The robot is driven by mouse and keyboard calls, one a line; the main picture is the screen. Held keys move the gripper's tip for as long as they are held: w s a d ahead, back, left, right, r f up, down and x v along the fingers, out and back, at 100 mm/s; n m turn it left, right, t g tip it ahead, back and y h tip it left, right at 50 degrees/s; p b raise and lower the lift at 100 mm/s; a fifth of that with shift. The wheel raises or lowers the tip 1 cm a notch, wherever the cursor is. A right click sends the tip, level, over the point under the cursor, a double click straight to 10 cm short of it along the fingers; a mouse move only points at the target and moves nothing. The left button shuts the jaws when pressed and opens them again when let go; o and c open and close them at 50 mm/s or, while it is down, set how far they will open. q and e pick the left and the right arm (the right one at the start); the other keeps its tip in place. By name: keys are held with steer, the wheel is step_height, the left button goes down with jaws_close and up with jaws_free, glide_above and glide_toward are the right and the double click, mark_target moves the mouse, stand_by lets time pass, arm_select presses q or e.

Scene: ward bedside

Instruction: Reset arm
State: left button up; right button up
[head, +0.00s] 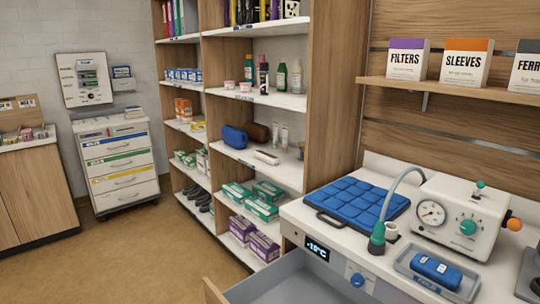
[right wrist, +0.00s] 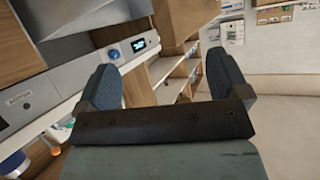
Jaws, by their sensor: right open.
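My right gripper (right wrist: 160,64) shows in the right wrist view. Its two dark blue ridged fingers stand wide apart, and nothing is between them. Beyond the fingers are a wooden shelf unit, a pale wall and a small lit display on a grey front panel. Neither gripper shows in the head view, and my left gripper is in no view.
In the head view, a drawer (head: 290,281) is pulled out below the counter. The counter holds a blue quilted pad (head: 358,199), a white dial machine (head: 462,213) and a tray (head: 404,264) with a blue case (head: 436,271). Open floor (head: 130,250) lies at left.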

arm_select(q)
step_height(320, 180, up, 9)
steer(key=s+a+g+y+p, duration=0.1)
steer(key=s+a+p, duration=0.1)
steer(key=p, duration=1.3)
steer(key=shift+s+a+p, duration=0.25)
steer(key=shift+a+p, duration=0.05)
steer(key=shift+p, duration=0.1)
arm_select(e)
step_height(320, 180, up, 9)
steer(key=s+d+g+h, duration=0.1)
steer(key=s+d, duration=0.1)
steer(key=shift+s+d, duration=0.25)
steer(key=shift+d, duration=0.05)
steer(key=shift+f, duration=0.1)
